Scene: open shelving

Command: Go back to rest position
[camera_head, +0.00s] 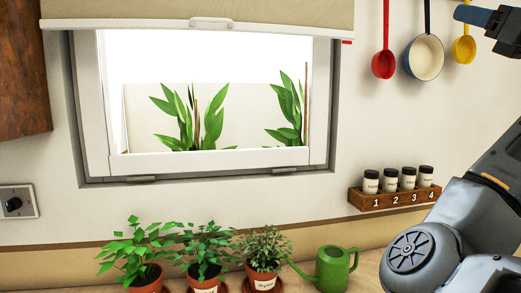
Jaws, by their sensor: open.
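My gripper (482,17) shows at the upper right edge, partly cut off by the frame. A blue-grey finger points left from a dark body, and nothing is seen held in it. It is open, high up in front of the hanging yellow ladle. My grey arm (455,225) rises along the right side of the view.
A red ladle (383,64), a blue-rimmed pan (424,57) and a yellow ladle (464,48) hang on the wall. A numbered wooden rack (385,200) holds several jars. Potted plants (205,271) and a green watering can (332,268) stand below the window (322,100).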

